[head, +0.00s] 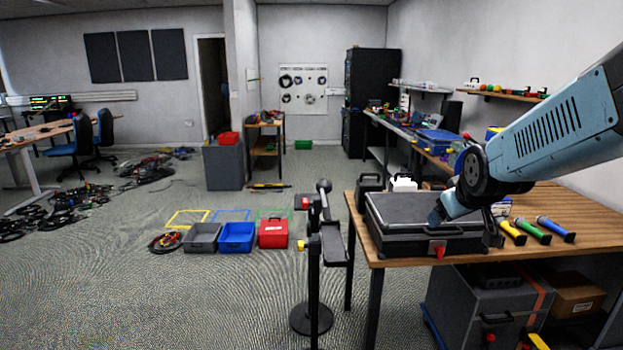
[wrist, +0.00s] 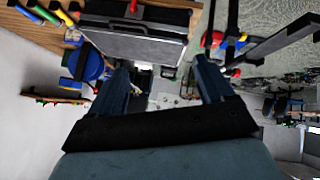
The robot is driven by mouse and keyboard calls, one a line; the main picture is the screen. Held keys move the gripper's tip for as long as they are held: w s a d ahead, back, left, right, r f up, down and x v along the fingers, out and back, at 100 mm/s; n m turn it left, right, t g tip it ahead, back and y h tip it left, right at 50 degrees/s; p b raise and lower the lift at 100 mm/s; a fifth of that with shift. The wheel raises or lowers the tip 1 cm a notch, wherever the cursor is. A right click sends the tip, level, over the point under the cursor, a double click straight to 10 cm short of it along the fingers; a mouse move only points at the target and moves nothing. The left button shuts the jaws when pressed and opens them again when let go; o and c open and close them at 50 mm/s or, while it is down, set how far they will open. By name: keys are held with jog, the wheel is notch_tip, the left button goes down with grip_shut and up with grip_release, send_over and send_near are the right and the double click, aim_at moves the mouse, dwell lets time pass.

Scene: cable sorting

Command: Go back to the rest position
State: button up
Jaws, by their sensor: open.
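My gripper (wrist: 163,76) shows in the wrist view with its two dark blue fingers wide apart and nothing held between them. Past the fingers lies the far part of the room, seen turned over. In the head view my blue-grey arm comes in from the right, and its lower end is over the black case (head: 425,243) on the wooden table (head: 595,236).
Yellow, green and blue-handled tools (head: 530,231) lie right of the case. A black stand (head: 314,270) rises at the table's left edge. Grey (head: 202,238), blue (head: 237,237) and red (head: 273,233) bins stand on the floor.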

jog(key=s+a+r+m+g, duration=0.1)
jog(key=s+a+r, duration=0.1)
jog(key=s, duration=0.7)
jog(key=s+a+r+m+g+y, duration=0.1)
jog(key=s+a+r+m+g, duration=0.1)
jog(key=s+a, duration=0.3)
jog(key=s, duration=0.3)
jog(key=shift+s+r, duration=0.2)
jog(key=shift+s, duration=0.15)
